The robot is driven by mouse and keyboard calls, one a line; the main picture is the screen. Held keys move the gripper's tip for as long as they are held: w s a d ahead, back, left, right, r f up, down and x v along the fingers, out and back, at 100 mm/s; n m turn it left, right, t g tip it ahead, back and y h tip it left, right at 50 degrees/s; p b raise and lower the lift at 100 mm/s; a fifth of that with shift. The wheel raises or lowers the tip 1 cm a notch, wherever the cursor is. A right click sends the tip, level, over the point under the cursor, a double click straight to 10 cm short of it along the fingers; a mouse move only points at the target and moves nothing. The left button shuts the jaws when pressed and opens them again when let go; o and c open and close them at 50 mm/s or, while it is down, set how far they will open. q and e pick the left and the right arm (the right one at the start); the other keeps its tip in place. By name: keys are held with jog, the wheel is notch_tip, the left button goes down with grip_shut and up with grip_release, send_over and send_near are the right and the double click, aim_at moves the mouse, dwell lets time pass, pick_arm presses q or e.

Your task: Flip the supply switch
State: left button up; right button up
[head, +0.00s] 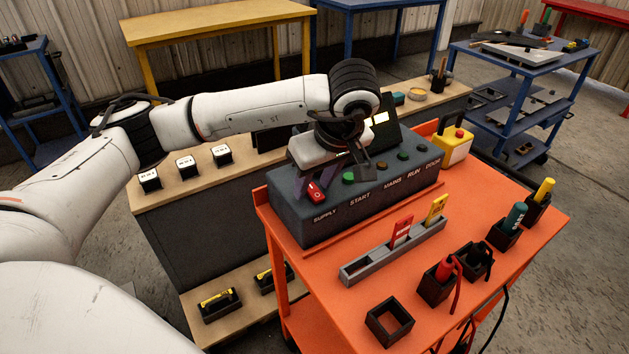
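The supply switch (316,191) is a red lever at the left end of a dark blue-grey control box (318,230), above the printed word SUPPLY. My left gripper (335,175) is over the left part of the box, just behind and above the switch. Its two dark fingers look spread apart, one close to the red lever and one further right past the green START button (348,178). I cannot tell whether a finger touches the lever. The gripper holds nothing that I can see. My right gripper is not in view.
The box stands on an orange cart (400,300). A grey rack (393,252) with red and yellow tags, black holders and a yellow box with a red button (453,146) share its top. A wooden bench (200,185) with white-topped blocks stands behind.

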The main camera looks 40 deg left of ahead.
pick_arm(q)
jog(key=p+v, duration=0.1)
jog(key=v, duration=0.9)
jog(key=shift+r, duration=0.1)
dwell(0.3)
